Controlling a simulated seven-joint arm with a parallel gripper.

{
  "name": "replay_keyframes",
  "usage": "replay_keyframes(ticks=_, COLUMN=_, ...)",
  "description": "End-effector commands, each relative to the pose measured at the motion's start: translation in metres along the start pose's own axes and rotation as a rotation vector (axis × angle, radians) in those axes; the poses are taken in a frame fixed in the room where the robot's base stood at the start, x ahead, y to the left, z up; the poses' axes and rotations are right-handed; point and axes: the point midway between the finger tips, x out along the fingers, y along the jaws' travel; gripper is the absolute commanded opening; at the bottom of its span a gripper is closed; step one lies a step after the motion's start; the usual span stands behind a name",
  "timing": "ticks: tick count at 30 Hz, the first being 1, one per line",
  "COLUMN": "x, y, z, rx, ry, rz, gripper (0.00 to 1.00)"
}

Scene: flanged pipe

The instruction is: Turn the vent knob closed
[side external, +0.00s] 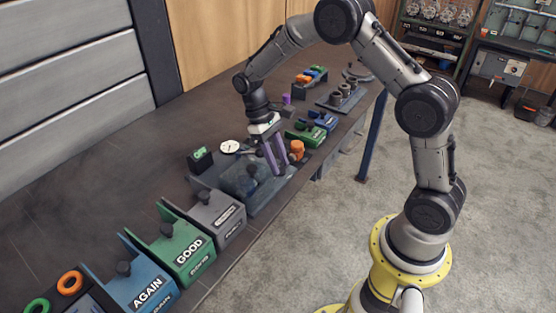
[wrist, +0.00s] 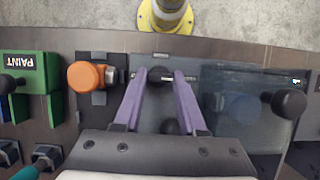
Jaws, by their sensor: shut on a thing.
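A small black knob (wrist: 158,75) sits between the purple fingertips of my gripper (wrist: 159,74) in the wrist view, and the fingers close on it from both sides. No label on it can be read, so I cannot be sure it is the vent knob, nor how far it is turned. In the side view my gripper (side external: 274,170) reaches down to the grey fixture, and its fingers hide the gripped knob. An orange knob (wrist: 86,77) is just left of the fingers; it also shows in the side view (side external: 297,147).
A clear cover (wrist: 240,105) with a black ball handle (wrist: 288,103) is right of the fingers. A round white gauge (side external: 230,146) and a small green display (side external: 200,153) stand behind the fixture. Grey, green GOOD (side external: 190,245) and blue AGAIN (side external: 143,282) bins line the bench.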

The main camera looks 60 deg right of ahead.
Motion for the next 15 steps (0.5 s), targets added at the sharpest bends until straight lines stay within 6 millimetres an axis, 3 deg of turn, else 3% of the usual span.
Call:
replay_keyframes(ticks=8, x=-0.0017, y=-0.0001, z=-0.0003, rx=0.004, ry=0.004, rz=-0.002, gripper=0.00)
replay_keyframes(ticks=9, x=-0.0017, y=-0.0001, z=-0.0003, rx=0.004, ry=0.004, rz=-0.001, gripper=0.45)
replay_keyframes(ticks=11, x=-0.0015, y=-0.0001, z=-0.0003, rx=0.004, ry=0.003, rz=-0.001, gripper=0.53)
replay_keyframes(ticks=15, x=-0.0009, y=0.0000, z=-0.0001, rx=0.003, ry=0.002, rz=-0.001, gripper=0.53)
